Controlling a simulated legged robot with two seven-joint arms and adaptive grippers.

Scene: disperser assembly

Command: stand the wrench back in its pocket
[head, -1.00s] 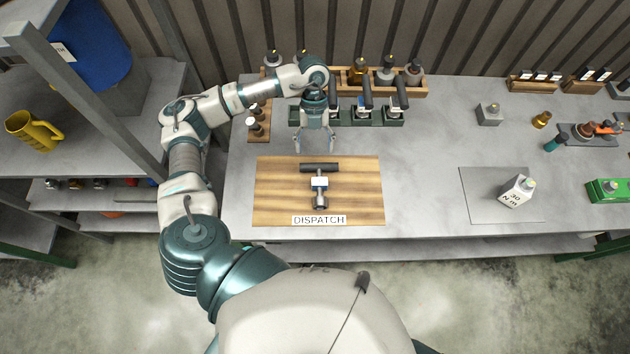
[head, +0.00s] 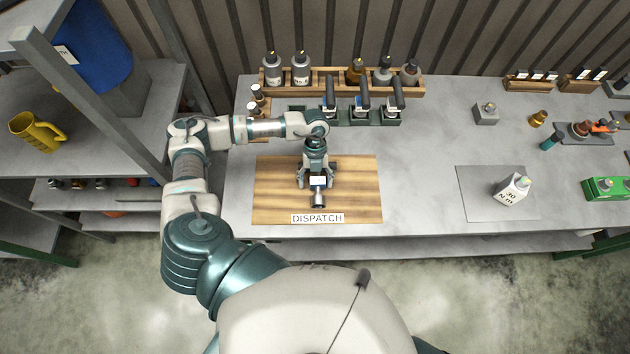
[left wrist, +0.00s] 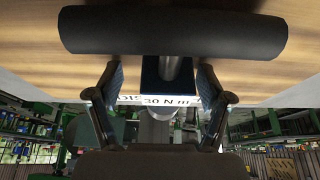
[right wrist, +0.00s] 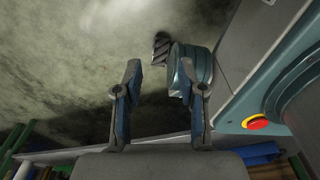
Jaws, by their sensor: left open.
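The wrench (head: 319,198) lies on the wooden board marked DISPATCH (head: 270,190), its socket end toward the front edge. My left gripper (head: 317,182) is over it and hides most of its T-handle. In the left wrist view the dark handle (left wrist: 172,32) crosses the top, and a blue block with a 30 N m label (left wrist: 168,99) sits between the open fingers, with gaps visible. The green rack (head: 299,116) at the back holds three similar wrenches; its left end shows no wrench. My right gripper (right wrist: 160,75) is open and empty, above the floor.
A wooden bottle rack (head: 345,83) stands behind the green rack. The table between board and mat is clear.

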